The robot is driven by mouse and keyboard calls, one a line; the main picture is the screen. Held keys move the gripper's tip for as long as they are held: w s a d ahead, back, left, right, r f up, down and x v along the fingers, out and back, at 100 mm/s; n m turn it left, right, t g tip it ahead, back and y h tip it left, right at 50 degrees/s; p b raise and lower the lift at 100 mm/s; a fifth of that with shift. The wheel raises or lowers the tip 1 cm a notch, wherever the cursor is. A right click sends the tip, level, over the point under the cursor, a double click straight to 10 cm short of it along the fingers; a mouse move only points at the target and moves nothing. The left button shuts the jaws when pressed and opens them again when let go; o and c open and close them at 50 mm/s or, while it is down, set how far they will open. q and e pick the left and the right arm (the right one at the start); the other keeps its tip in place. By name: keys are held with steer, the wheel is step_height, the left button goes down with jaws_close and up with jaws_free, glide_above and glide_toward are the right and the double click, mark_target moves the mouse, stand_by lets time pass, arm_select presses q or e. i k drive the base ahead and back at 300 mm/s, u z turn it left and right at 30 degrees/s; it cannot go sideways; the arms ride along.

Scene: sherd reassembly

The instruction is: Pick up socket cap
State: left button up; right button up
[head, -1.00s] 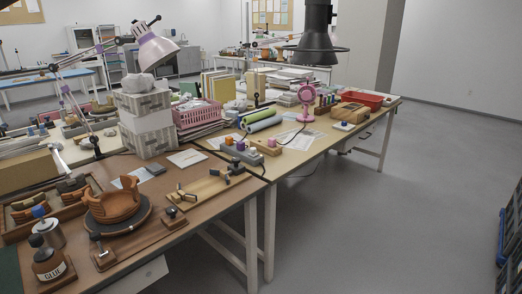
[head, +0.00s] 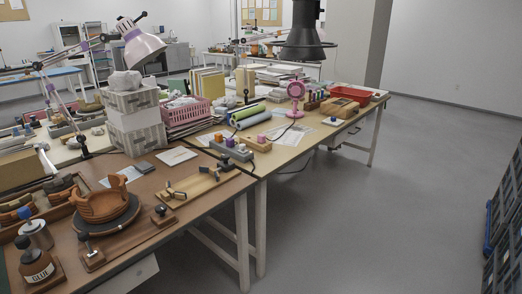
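Neither of my grippers is in the head view. No part is plainly marked as the socket cap. Small coloured cap-like pieces stand near the joint of the two tables. A purple one (head: 229,142) sits on a long grey strip (head: 236,153). A pink one (head: 262,138) sits on a wooden block (head: 258,145) just right of it. A small blue-topped piece (head: 333,119) stands farther off on a pale pad. I cannot tell which of these, if any, is the socket cap.
The near brown table (head: 215,207) holds a glue bottle (head: 37,266), a clay vessel (head: 103,203) on a turntable and a wooden clamp board (head: 200,186). Grey crates (head: 134,117) and a pink basket (head: 186,113) stand behind. Floor (head: 385,215) is clear at right; dark blue crates (head: 504,215) edge it.

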mark_target(243, 147)
steer(key=z, duration=1)
steer(key=i, duration=3.2)
steer(key=u, duration=2.85)
